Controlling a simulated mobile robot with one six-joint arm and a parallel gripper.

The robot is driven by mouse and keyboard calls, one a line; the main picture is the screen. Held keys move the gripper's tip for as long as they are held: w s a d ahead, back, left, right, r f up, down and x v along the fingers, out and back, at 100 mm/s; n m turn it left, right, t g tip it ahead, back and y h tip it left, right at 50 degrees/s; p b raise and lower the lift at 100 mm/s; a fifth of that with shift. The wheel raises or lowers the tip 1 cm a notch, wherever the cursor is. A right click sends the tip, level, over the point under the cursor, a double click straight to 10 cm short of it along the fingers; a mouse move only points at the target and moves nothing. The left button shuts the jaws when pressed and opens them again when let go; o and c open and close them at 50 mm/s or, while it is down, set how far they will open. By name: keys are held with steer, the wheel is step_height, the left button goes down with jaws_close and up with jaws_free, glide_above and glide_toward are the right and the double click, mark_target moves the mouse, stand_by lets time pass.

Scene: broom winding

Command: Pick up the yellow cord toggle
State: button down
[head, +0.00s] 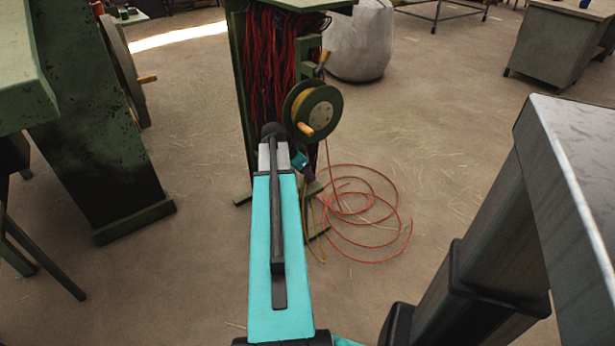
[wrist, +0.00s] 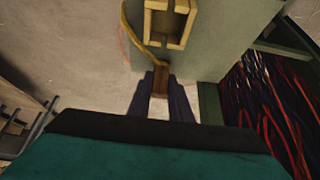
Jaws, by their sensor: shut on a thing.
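In the wrist view my gripper (wrist: 160,94) is shut on the small brown wooden toggle (wrist: 161,73), held between the two dark fingertips. A yellow cord (wrist: 135,42) runs from the toggle up and left, curving beside a pale yellow square guide frame (wrist: 170,22) on a green panel. In the head view my gripper (head: 308,184) is beside the green stand, below the reel (head: 312,112) with its wooden crank knob. The toggle cannot be made out there. A yellow cord strand (head: 315,235) hangs to the floor below.
Loose orange cord coils (head: 365,210) lie on the floor right of the stand. Red and dark strands (head: 270,55) fill the stand's bay. A grey sack (head: 360,40) is behind. A green machine (head: 95,110) stands at left.

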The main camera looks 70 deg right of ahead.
steer(key=shift+r, duration=0.4)
steer(key=s+a+r+p, duration=0.1)
steer(key=s+a+p, duration=0.2)
steer(key=s+a, duration=0.3)
steer(key=s, duration=0.4)
steer(key=shift+s+a, duration=0.25)
steer(key=shift+a, duration=0.05)
steer(key=shift+s+a+p, duration=0.1)
steer(key=shift+s+p, duration=0.1)
steer(key=shift+p, duration=0.85)
steer(key=shift+s+a+p, duration=0.15)
steer(key=shift+s+p, duration=0.05)
steer(key=shift+p, duration=0.65)
